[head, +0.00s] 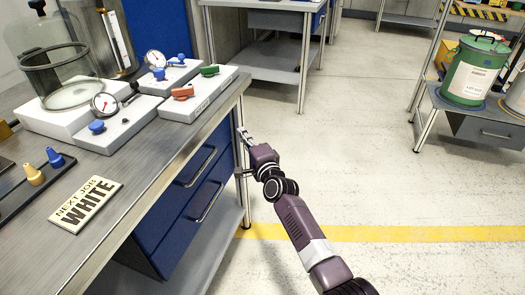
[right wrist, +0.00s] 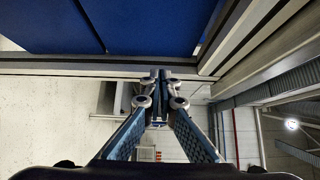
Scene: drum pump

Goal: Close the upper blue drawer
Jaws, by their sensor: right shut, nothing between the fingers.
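The upper blue drawer (head: 172,202) is in the left bench in the head view. Its bar handle (head: 201,167) is on the front, and I see no clear gap around it. The lower blue drawer (head: 190,232) is directly below. My right gripper (head: 243,133) is shut and empty at the bench's right end, beside the leg and right of the drawer fronts. In the right wrist view, its fingertips (right wrist: 160,78) meet close to a grey metal bar, with blue panels (right wrist: 150,25) above. I cannot tell whether they touch. My left gripper is out of view.
The bench top (head: 150,165) holds gauge blocks with coloured knobs, a glass vessel (head: 62,75) and a "NEXT JOB WHITE" sign (head: 86,204). A stand with a green drum (head: 473,70) is at the right. The floor (head: 340,150) between is clear, with a yellow line.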

